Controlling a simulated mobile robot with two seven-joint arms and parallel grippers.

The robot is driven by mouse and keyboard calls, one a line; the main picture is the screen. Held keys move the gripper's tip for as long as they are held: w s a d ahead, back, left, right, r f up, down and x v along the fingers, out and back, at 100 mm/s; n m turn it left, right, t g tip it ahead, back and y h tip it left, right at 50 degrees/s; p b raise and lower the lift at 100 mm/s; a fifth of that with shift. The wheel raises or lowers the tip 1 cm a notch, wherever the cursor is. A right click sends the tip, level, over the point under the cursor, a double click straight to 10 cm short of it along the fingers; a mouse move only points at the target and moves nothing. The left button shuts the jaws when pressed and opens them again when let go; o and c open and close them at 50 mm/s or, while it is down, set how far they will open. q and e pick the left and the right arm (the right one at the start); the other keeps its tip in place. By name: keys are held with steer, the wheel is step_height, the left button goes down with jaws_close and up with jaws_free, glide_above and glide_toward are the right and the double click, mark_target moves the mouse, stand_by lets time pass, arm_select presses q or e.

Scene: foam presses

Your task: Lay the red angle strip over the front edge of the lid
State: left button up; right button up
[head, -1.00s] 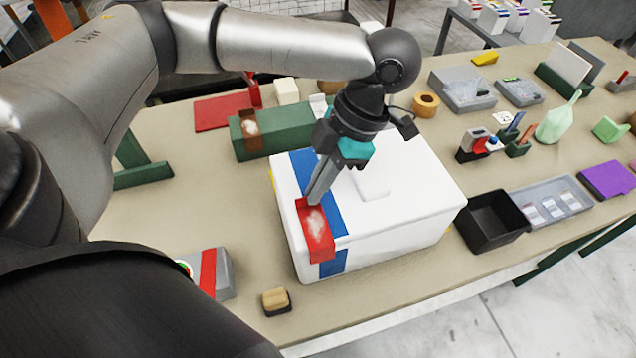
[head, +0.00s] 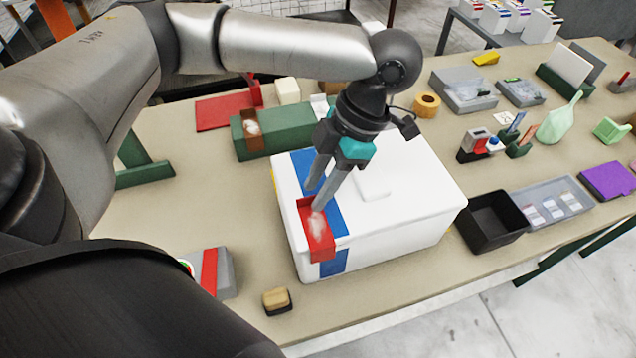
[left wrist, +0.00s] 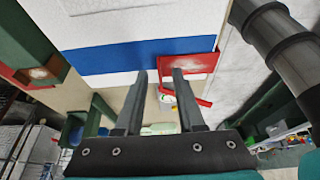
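The red angle strip (head: 316,228) lies at the left front of the white box's lid (head: 410,180). My right gripper is out of view.
A green block (head: 285,130) with a brown angle piece (head: 252,130) stands behind the box. A black bin (head: 492,220) is close to the box's right. A small tan-topped block (head: 277,300) and a grey piece with a red stripe (head: 212,270) lie at the front left.

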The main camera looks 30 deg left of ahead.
arm_select(q)
steer(key=p+v, duration=0.3)
steer(key=v, duration=1.2)
